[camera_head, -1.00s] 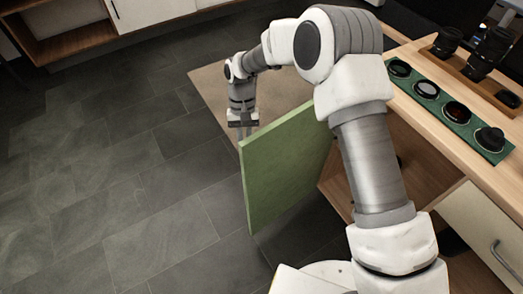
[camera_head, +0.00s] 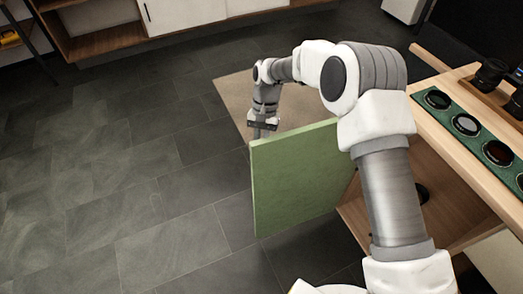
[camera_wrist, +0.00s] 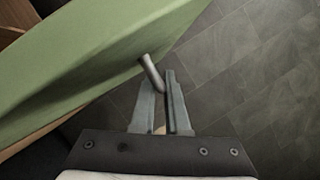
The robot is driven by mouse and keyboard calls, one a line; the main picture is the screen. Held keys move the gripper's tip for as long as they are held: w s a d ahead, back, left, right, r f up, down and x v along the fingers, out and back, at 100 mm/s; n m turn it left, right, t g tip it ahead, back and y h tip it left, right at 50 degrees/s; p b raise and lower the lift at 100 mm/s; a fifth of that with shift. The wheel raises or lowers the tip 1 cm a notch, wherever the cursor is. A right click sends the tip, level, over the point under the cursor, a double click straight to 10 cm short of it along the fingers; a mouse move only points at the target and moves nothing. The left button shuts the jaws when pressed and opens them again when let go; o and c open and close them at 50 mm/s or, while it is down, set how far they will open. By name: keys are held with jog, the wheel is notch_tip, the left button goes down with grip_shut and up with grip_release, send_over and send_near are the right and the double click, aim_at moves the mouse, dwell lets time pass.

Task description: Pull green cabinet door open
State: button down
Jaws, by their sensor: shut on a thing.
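The green cabinet door (camera_head: 295,180) stands swung out from the wooden cabinet (camera_head: 440,190), whose inside partly shows behind my arm. In the wrist view the door (camera_wrist: 90,55) fills the upper left, with a grey metal handle (camera_wrist: 151,72) on its face near the edge. My gripper (camera_wrist: 160,92) is at that handle, its two fingers shut on it with the handle's end showing between the tips. In the head view my gripper (camera_head: 262,132) is at the door's far upper corner, and the handle is hidden there.
The cabinet's wooden top holds a green tray (camera_head: 451,108) of round lens-like items and a wooden holder with dark objects (camera_head: 490,75). Dark tiled floor (camera_head: 110,190) is clear on the left. A white-fronted low cabinet (camera_head: 185,14) stands at the back.

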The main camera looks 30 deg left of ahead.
jog(key=c, duration=1.2)
grip_release()
jog(key=shift+r, duration=0.1)
jog(key=p+v, duration=0.3)
jog(key=v, duration=1.4)
jog(key=shift+p, duration=0.4)
jog(key=shift+r, duration=0.15)
